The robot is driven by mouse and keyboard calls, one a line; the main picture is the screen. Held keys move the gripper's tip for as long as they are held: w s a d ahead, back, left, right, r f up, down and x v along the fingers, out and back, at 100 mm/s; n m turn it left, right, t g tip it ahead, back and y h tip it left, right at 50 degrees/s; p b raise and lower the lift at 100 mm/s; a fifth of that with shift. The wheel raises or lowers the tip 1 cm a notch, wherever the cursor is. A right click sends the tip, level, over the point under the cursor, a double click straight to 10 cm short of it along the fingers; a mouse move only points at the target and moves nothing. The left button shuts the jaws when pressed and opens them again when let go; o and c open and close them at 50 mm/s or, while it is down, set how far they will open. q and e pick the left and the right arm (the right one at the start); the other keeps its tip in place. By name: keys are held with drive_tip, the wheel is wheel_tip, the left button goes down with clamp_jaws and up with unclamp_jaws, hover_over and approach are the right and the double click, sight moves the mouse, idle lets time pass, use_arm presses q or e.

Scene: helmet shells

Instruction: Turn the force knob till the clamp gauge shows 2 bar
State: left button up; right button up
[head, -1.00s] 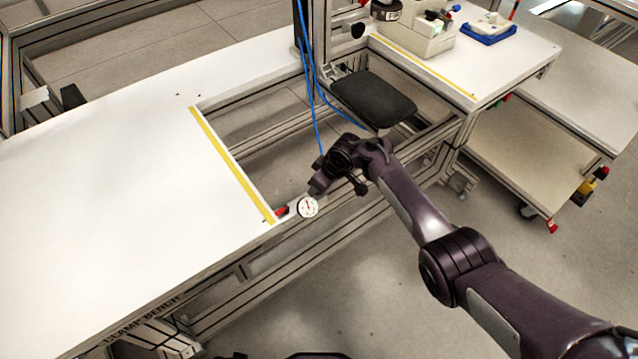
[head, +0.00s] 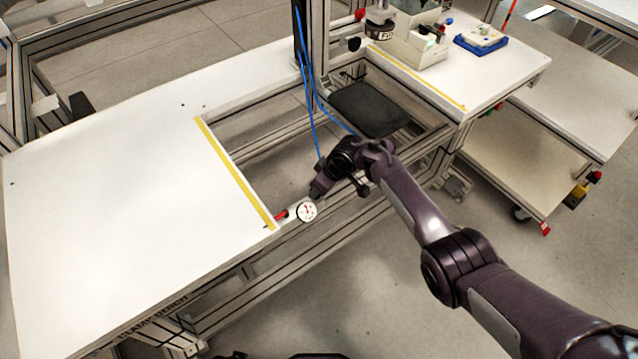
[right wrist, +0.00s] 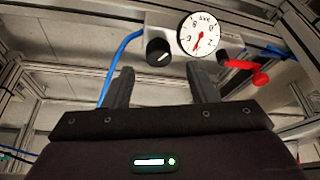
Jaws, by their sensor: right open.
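The clamp gauge (right wrist: 198,35) is a round white dial with a red needle; in the right wrist view the needle points down and slightly left, and the numbers are too small to read surely. It also shows small in the head view (head: 306,211). The black force knob (right wrist: 158,52), with a white mark, sits left of the gauge on the same grey block. My right gripper (right wrist: 162,80) is open and empty, its two fingers apart, with the knob ahead between their tips. The knob cannot be made out in the head view. My left gripper is not in view.
A red lever (right wrist: 245,67) sits right of the gauge. A blue hose (right wrist: 118,62) runs left of the knob. The white bench top (head: 110,210) with a yellow strip (head: 235,173) is clear. A dark pad (head: 370,108) lies beyond my right arm.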

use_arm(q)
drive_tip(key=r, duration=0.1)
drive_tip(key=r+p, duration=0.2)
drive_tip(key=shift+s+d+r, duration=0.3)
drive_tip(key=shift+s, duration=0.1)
use_arm(e)
drive_tip(key=v, duration=0.3)
drive_tip(key=shift+w+d+r, duration=0.1)
drive_tip(key=shift+d+r, duration=0.15)
drive_tip(key=shift+r, duration=0.05)
